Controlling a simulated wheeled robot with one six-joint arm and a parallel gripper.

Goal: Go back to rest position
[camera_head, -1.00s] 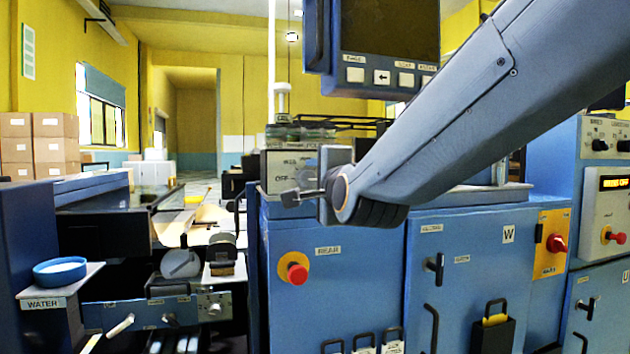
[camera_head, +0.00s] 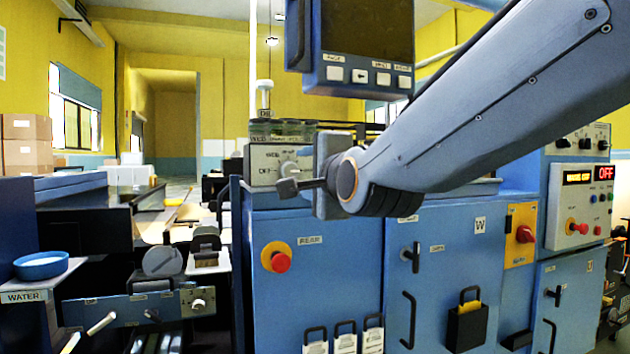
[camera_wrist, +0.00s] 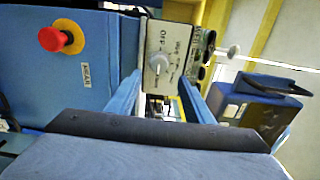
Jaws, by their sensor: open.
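My grey-blue arm reaches in from the upper right in the head view. My gripper (camera_head: 290,187) is at its end, pointing left, open and with nothing seen between its jaws. It is in front of the blue machine cabinet (camera_head: 325,260), just below the small grey panel with a selector knob marked OFF (camera_head: 265,165). In the wrist view that panel (camera_wrist: 170,60) shows sideways in the middle. No contact with the cabinet can be made out.
A red stop button (camera_head: 281,262) is on the cabinet below my gripper. A monitor (camera_head: 362,75) hangs above my arm. A blue bowl (camera_head: 41,268) stands on a WATER shelf at left.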

